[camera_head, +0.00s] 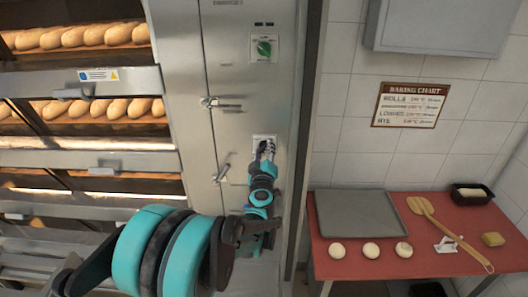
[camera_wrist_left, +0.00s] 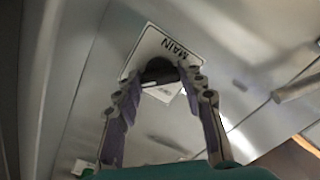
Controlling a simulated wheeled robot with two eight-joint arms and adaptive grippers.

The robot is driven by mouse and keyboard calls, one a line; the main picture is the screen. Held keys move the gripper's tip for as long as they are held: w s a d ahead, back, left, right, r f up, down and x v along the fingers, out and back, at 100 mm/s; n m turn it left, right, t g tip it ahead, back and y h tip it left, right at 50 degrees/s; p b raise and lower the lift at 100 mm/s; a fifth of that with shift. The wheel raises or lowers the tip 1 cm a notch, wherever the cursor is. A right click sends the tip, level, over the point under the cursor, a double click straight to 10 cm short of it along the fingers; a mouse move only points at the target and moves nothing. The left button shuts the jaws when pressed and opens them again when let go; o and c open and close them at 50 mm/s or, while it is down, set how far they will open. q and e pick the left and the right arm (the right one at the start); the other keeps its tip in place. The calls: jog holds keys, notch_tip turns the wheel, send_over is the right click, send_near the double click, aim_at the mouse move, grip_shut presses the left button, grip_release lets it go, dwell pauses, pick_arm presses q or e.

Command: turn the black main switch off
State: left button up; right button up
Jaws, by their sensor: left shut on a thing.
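The black main switch (camera_wrist_left: 159,68) shows in the left wrist view as a dark knob on a white plate marked MAIN (camera_wrist_left: 172,45). In the head view the plate (camera_head: 264,137) is on the steel oven's side column, and the knob is mostly hidden by my gripper. My left gripper (camera_head: 265,150) reaches up to it from below. In the left wrist view its two fingers (camera_wrist_left: 160,80) are on either side of the knob, shut on it. The knob's exact angle is hard to tell. My right gripper is not in view.
A green knob (camera_head: 264,48) sits higher on the same column. Metal latches (camera_head: 222,103) stick out to the left of the plate. Oven decks with bread (camera_head: 90,36) are at left. A red table (camera_head: 430,262) with a tray (camera_head: 358,225) and dough balls is at right.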

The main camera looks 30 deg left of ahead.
pick_arm(q)
jog(key=n+b, duration=0.1)
jog(key=n, duration=0.3)
jog(key=shift+f, duration=0.1)
jog(key=n+b, duration=0.1)
jog(key=n, duration=0.4)
jog(key=shift+b, duration=0.3)
jog(key=n, duration=0.4)
jog(key=shift+n+b, duration=0.3)
jog(key=shift+b, duration=0.1)
jog(key=shift+n, duration=2.2)
jog(key=o, duration=1.2)
jog(key=shift+c, duration=0.2)
